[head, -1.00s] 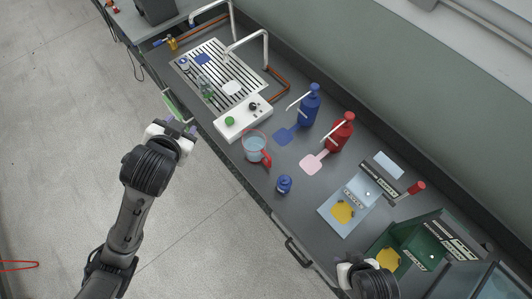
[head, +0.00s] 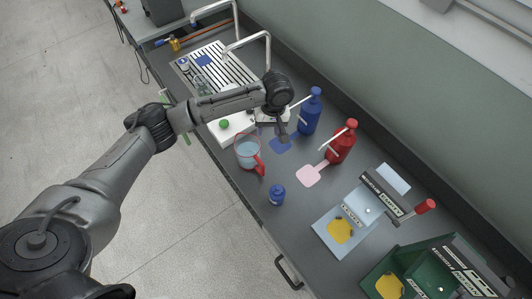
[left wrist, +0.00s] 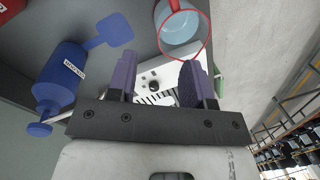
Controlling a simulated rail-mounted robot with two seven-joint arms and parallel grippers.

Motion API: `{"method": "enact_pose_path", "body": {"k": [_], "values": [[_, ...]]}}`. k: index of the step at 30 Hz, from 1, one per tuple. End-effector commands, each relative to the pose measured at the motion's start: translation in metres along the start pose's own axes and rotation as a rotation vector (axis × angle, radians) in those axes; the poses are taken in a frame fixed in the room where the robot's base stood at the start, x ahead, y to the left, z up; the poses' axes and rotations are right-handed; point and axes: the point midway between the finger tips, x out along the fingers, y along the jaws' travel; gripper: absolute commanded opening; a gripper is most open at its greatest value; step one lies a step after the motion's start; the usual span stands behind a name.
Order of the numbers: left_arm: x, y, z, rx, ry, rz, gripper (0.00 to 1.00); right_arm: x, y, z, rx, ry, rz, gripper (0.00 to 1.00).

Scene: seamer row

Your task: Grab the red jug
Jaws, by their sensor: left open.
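The jug (head: 248,154) is clear with a red rim and red handle, and holds pale blue liquid. It stands upright near the front edge of the bench. In the left wrist view the jug (left wrist: 182,32) shows at the top, partly cut off, beyond the fingertips. My left gripper (head: 283,133) is over the bench, behind and to the right of the jug in the head view, near the blue bottle. In the left wrist view my left gripper (left wrist: 160,75) has its purple fingers apart with nothing between them. My right gripper is out of view.
A blue pump bottle (head: 310,113) and a red pump bottle (head: 341,143) stand behind. A white control box (head: 222,131) and slotted drain tray (head: 212,62) lie to the left. Blue-grey and green machines stand at right.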

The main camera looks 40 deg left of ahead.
Motion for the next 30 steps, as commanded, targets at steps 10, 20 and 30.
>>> {"method": "enact_pose_path", "body": {"k": [10, 20, 30], "values": [[-0.001, -0.005, 0.008, -0.47, -0.032, -0.04, 0.47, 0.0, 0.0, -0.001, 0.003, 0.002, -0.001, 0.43], [0.037, -0.006, 0.01, -0.536, -0.031, -0.042, 0.47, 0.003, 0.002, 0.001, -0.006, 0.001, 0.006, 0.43], [0.081, -0.007, 0.011, -0.534, -0.03, -0.04, 0.47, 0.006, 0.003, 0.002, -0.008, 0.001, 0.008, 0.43]]}}
